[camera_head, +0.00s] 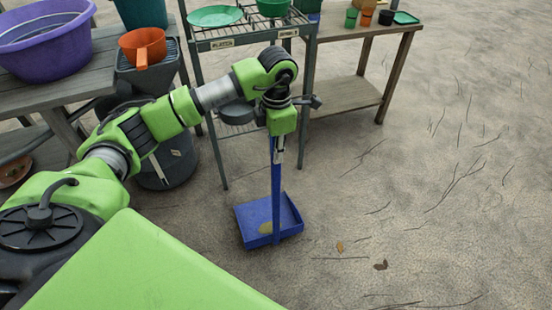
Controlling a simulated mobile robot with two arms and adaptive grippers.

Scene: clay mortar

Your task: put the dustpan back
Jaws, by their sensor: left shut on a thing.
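The blue dustpan (289,217) is upright below my left arm, with its long blue handle (276,195) rising vertically. A yellowish patch, perhaps a leaf, shows in its pan. My left gripper (279,151) points down and is shut on the upper part of the handle. The top of the handle is hidden by the gripper and wrist. I cannot tell whether the pan touches the ground or hangs just above it. My right gripper is not in view.
A metal rack (219,44) with labels and green dishes stands behind the dustpan. A wooden table (395,35) with small pots is at the back right. A purple tub (48,45) and an orange pot (143,45) are at the left. The sandy ground at right is open, with twigs and leaves.

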